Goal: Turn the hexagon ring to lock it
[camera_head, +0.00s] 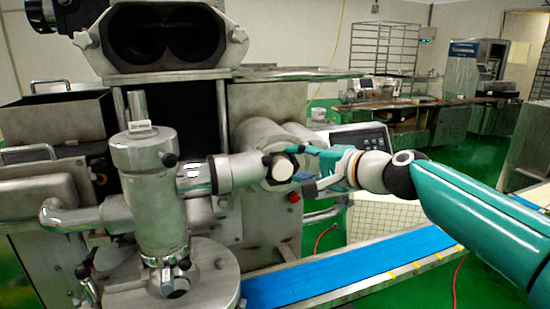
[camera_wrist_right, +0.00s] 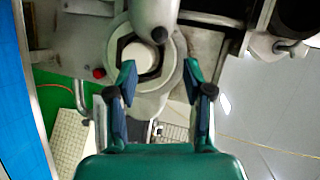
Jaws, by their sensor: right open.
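The hexagon ring (camera_head: 267,172) shows on the end of the machine's horizontal metal pipe, around a pale round cap (camera_head: 283,167). In the right wrist view the ring (camera_wrist_right: 121,48) shows as a dark six-sided outline around the pale cap (camera_wrist_right: 138,58). My right gripper (camera_head: 306,168) comes in from the right, with its fingers pointing at the ring. In the right wrist view the gripper (camera_wrist_right: 160,73) is open, with nothing between its fingers. The ring lies ahead of the fingertips, nearer the left finger. I cannot tell whether they touch. My left gripper is not in view.
The machine's upright metal cylinder (camera_head: 155,185) stands left of the ring. A rounded metal end (camera_wrist_right: 153,12) juts in at the top of the right wrist view. A red button (camera_head: 293,197) is close below the gripper. A blue conveyor belt (camera_head: 345,268) runs below.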

